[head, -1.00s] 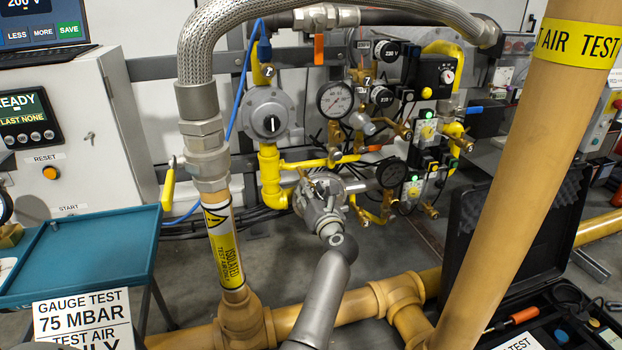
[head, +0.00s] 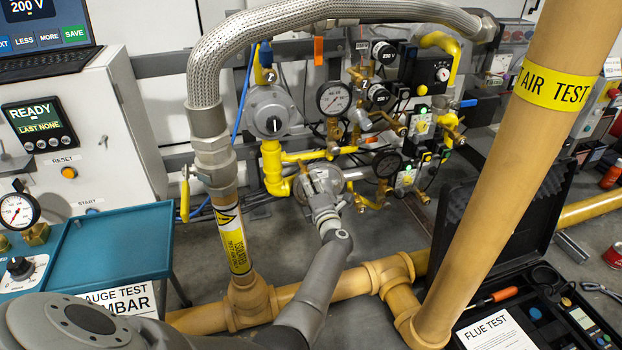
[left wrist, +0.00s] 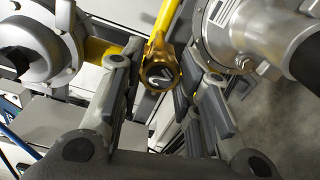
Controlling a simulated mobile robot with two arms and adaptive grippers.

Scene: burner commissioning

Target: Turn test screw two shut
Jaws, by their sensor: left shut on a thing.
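My left arm reaches up to the yellow pipework, where its gripper (head: 318,182) is small and mostly hidden by my own wrist. In the left wrist view, a brass test screw fitting (left wrist: 160,72) with a dark round end and a slotted centre sits between the fingers of my left gripper (left wrist: 162,88), which is shut on it. I cannot read a number on this fitting. Other brass test fittings (head: 424,197) stick out at the lower right of the pipework. My right gripper is in neither view.
A grey regulator (head: 269,112) and pressure gauges (head: 335,97) crowd the gripper. A braided hose (head: 250,42) arches over from the left. A thick tan pipe (head: 510,170) slants across the right. A teal trolley (head: 125,240) stands left; an open black case (head: 505,215) lies right.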

